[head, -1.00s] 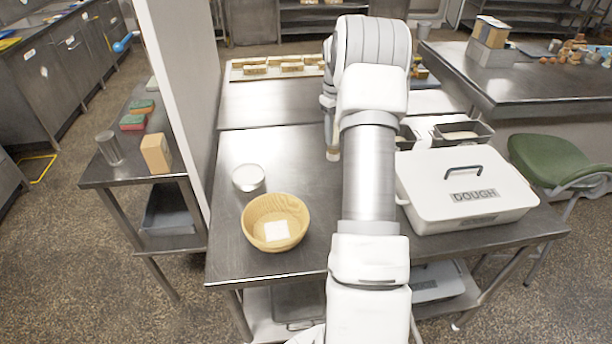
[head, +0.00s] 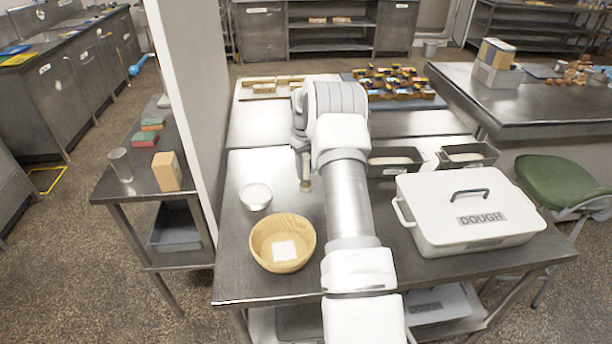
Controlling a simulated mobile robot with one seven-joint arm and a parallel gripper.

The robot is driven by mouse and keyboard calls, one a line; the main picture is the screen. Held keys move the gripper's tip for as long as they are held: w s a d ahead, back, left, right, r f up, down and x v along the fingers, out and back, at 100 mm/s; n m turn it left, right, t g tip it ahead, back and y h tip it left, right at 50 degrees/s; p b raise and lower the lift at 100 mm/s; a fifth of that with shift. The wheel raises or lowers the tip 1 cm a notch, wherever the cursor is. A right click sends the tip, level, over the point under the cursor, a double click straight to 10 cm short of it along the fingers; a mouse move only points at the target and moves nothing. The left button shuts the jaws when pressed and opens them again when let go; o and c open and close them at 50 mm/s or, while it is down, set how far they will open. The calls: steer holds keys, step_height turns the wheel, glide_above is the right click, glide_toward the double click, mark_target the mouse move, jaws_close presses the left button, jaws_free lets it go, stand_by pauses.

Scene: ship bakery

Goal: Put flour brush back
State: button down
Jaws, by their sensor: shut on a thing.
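My gripper (head: 304,171) hangs low over the steel table (head: 262,285), left of my arm, which hides most of it. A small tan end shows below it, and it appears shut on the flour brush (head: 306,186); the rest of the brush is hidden. I cannot tell whether the brush touches the table.
A white lidded DOUGH box (head: 480,240) stands at the right, with dark loaf tins (head: 391,170) behind it. Boards with pale blocks (head: 262,96) and colourful items lie at the far side. A white wall panel (head: 185,100) bounds the left. The table's front left is clear.

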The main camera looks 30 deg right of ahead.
mark_target(306, 177)
steer(key=shift+f, duration=1.6)
steer(key=shift+f, duration=0.1)
steer(key=shift+f, duration=0.15)
steer(key=c, duration=0.5)
jaws_free()
steer(key=shift+r, duration=0.2)
